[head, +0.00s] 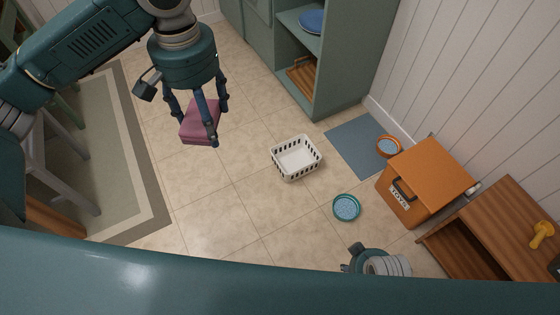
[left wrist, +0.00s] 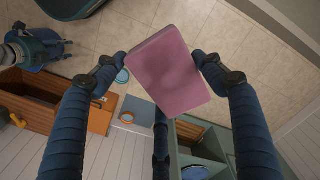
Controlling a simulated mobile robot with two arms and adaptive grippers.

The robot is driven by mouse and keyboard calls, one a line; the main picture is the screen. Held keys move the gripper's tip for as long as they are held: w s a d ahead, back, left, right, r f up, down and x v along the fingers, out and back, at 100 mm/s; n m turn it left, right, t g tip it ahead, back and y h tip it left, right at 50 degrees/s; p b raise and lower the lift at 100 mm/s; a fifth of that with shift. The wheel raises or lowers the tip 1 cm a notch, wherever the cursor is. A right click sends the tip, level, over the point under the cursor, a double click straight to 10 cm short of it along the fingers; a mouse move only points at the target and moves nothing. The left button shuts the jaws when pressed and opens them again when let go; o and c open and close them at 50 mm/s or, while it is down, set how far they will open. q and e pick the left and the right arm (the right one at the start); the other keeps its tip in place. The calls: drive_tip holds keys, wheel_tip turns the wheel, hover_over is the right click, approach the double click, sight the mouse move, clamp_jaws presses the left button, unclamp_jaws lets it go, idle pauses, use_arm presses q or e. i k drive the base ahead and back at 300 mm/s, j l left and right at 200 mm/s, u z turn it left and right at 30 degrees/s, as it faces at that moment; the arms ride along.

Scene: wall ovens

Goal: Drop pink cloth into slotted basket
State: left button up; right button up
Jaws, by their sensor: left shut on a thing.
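The pink cloth (head: 200,121) is a folded block held between the fingers of my left gripper (head: 208,125), above the floor at the upper left of the head view. In the left wrist view the cloth (left wrist: 168,72) sits between the fingertips of the left gripper (left wrist: 160,70). The white slotted basket (head: 297,158) stands on the tiled floor, right of and below the cloth in the head view, and looks empty. I cannot pick it out in the left wrist view. Part of my right arm shows at the bottom of the head view; its fingertips are not clear.
An orange toy box (head: 428,180) and a wooden cabinet (head: 508,232) stand at the right. A teal bowl (head: 346,207) and an orange bowl (head: 389,146) on a blue-grey mat (head: 352,146) lie near the basket. A green cabinet (head: 340,70) stands behind. The floor between cloth and basket is clear.

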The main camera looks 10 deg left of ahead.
sight(290, 164)
drive_tip(key=i+l+z, duration=0.25)
drive_tip(key=i, duration=0.25)
drive_tip(key=i+z, duration=0.2)
drive_tip(key=i, duration=0.35)
